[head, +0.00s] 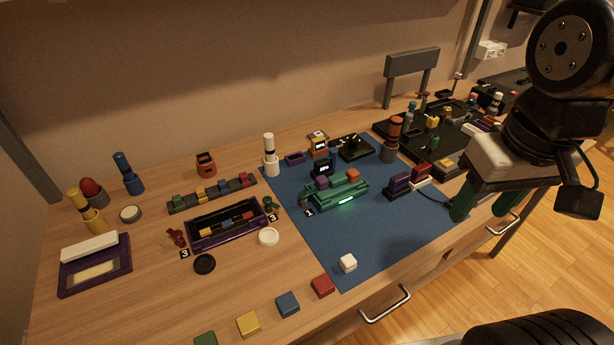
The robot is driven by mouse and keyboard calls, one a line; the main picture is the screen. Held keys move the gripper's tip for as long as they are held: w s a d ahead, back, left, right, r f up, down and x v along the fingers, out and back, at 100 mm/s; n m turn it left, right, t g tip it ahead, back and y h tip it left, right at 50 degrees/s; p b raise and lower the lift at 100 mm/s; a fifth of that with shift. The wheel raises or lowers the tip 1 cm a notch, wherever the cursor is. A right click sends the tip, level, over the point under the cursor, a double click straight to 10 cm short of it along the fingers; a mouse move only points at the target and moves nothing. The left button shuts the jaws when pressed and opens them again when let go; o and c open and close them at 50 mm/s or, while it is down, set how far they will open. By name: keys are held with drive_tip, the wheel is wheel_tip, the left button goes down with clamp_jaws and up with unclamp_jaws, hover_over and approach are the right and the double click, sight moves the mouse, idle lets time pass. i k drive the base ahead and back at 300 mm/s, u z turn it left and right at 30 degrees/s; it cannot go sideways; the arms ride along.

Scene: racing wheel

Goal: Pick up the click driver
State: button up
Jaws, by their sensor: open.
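Several upright tool-like things stand on the desk, and I cannot tell for certain which is the click driver. An orange and dark one (394,130) stands in a dark grey holder at the back, right of the blue mat's middle. A blue one (128,172) and a yellow one (85,210) stand at the far left. My gripper (486,203) has green fingers, spread apart and empty, above the desk's right front edge, away from all of these.
The blue mat (375,235) has a green glowing fixture (336,190), purple and red blocks (409,181) and a white cube (348,263). A purple tray (227,222) lies left. A crowded black board (440,140) is at the back right. The mat's front is mostly clear.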

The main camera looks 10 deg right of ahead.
sight(397, 122)
drive_tip(key=k, duration=0.5)
drive_tip(key=z, duration=2.1)
drive_tip(key=i, duration=1.6)
drive_tip(key=u, duration=2.9)
drive_tip(key=i, duration=0.5)
drive_tip(key=z, duration=0.05)
